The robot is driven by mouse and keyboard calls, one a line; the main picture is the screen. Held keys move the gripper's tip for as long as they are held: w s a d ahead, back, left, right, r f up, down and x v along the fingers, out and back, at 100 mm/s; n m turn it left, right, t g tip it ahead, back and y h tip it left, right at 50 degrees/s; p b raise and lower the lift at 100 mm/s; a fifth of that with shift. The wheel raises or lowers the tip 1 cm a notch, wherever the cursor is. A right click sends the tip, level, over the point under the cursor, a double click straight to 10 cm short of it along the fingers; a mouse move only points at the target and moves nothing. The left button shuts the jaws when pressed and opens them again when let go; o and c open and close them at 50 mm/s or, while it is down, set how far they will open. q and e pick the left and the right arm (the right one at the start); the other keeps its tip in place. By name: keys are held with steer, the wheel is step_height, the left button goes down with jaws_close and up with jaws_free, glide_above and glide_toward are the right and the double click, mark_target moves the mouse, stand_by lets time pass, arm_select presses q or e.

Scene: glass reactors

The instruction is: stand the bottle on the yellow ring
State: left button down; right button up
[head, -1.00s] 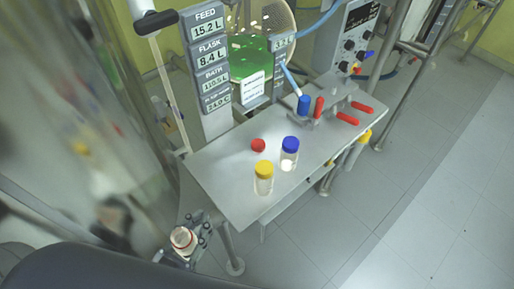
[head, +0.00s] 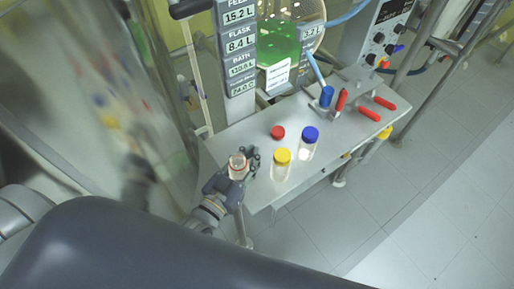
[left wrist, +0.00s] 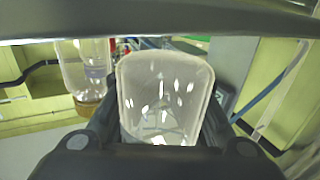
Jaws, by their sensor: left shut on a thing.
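The bottle (head: 238,170) is a small clear vessel with a reddish ring at its neck and no cap on it. My left gripper (head: 243,170) is shut on it at the left end of the metal table (head: 225,150). I cannot tell whether the bottle touches the table. In the left wrist view the clear bottle (left wrist: 165,95) fills the space between the fingers. A yellow ring cannot be made out; the yellow I see near the gripper is the cap of a clear bottle (head: 281,168). My right gripper is not in view.
A blue-capped bottle (head: 309,143) and a loose red cap (head: 277,132) are close to the yellow-capped bottle. Red-handled clamps (head: 370,108) and a blue piece (head: 326,96) lie farther right. A display column (head: 238,60) and a green-filled flask (head: 283,45) stand behind.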

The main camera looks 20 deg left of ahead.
arm_select(q)
steer(key=x, duration=0.2)
steer(key=shift+w+r, duration=0.2)
steer(key=shift+w, duration=0.1)
steer(key=shift+w+d+f, duration=0.15)
steer(key=shift+w+f, duration=0.25)
steer(key=shift+f, duration=0.4)
steer(key=shift+s+f, duration=0.1)
steer(key=shift+f, duration=0.15)
steer(key=c, duration=1.3)
jaws_free()
